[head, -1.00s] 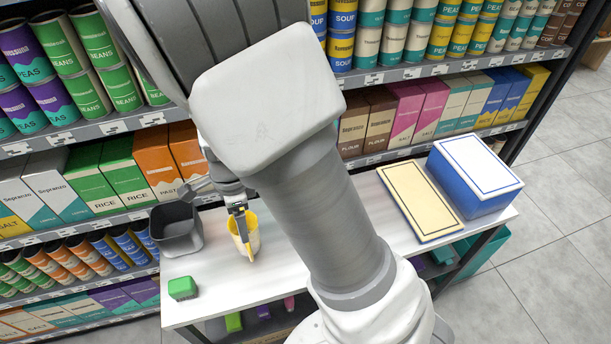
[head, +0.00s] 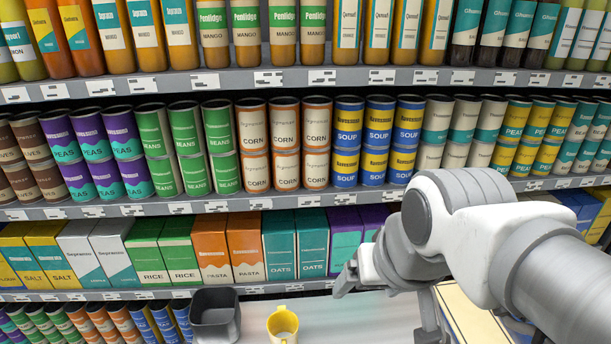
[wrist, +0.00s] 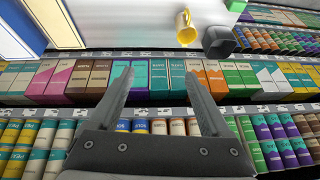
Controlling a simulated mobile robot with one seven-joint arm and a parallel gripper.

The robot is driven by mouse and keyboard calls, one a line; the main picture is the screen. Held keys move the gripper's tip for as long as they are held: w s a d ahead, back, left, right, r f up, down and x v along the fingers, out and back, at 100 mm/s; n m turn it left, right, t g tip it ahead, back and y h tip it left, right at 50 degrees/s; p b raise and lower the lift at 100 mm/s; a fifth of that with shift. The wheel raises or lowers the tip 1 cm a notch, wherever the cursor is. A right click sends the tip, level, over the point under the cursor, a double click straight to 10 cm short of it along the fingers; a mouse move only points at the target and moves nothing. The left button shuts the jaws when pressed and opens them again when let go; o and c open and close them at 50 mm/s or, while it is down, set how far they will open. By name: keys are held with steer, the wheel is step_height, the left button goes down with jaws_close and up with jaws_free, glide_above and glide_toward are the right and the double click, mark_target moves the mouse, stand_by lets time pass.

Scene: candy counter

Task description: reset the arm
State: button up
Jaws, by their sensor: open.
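My gripper (wrist: 158,98) is open in the wrist view, with its two dark fingers apart and nothing between them. The fingers are in front of the shelves of boxes and cans. In the head view my arm comes in from the right, and its wrist is above the white counter (head: 365,318); the fingertips there are hard to make out. A yellow mug (head: 283,326) stands on the counter left of my arm, apart from it. It also shows in the wrist view (wrist: 186,28).
A dark grey bin (head: 216,316) stands on the counter left of the mug. Shelves of cans, boxes and bottles (head: 180,82) rise close behind the counter. A cream box (head: 470,315) lies under my arm at the right. The counter between mug and arm is clear.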

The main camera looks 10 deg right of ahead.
steer(key=shift+s+d+r+n+h, duration=0.3)
steer(key=shift+s+d+n, duration=0.2)
steer(key=shift+s, duration=0.1)
steer(key=shift+c, duration=0.4)
steer(key=c, duration=0.4)
steer(key=shift+a, duration=0.25)
steer(key=shift+c, duration=0.2)
